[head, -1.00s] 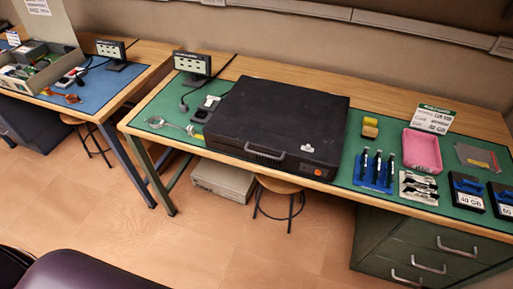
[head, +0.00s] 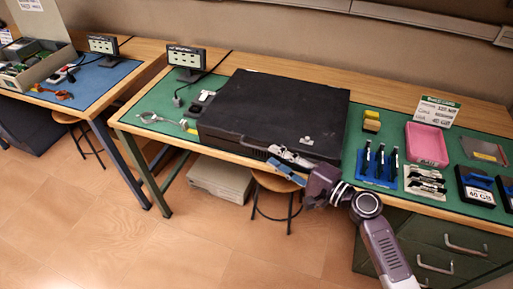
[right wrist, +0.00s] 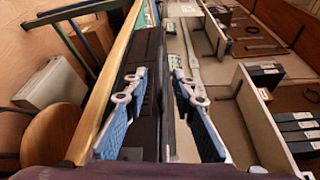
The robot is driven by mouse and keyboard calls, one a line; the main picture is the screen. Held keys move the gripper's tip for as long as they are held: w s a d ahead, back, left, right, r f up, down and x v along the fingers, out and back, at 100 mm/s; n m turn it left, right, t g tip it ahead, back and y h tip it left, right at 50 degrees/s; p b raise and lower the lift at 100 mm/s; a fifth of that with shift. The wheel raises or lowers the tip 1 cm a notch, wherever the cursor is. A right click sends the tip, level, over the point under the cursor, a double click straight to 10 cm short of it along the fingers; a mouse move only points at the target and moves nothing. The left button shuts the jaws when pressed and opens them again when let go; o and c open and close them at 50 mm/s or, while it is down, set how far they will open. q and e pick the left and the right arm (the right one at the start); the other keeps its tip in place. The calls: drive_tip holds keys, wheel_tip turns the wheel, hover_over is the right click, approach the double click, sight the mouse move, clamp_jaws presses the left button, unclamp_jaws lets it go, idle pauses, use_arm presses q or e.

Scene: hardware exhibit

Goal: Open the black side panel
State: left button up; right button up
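The black computer case (head: 270,110) lies flat on the green mat, with its broad black side panel facing up. The panel lies level on the case, and no gap shows. My right gripper (head: 281,160) is at the front edge of the case, by the handle, which it largely hides. Its blue-padded fingers are apart; in the right wrist view the gripper (right wrist: 160,85) has the dark front of the case (right wrist: 147,85) between its fingers. Whether they touch it, I cannot tell. My left gripper is out of view.
A small monitor (head: 187,57) stands behind left. A stool (head: 276,182) and a beige box (head: 220,179) are under the table.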

sight(260, 148)
drive_tip(key=p+x, duration=0.1)
drive_tip(key=x, duration=0.5)
drive_tip(key=shift+w+a+f, duration=0.1)
drive_tip(key=shift+w+a, duration=0.2)
drive_tip(key=shift+c, duration=0.5)
clamp_jaws()
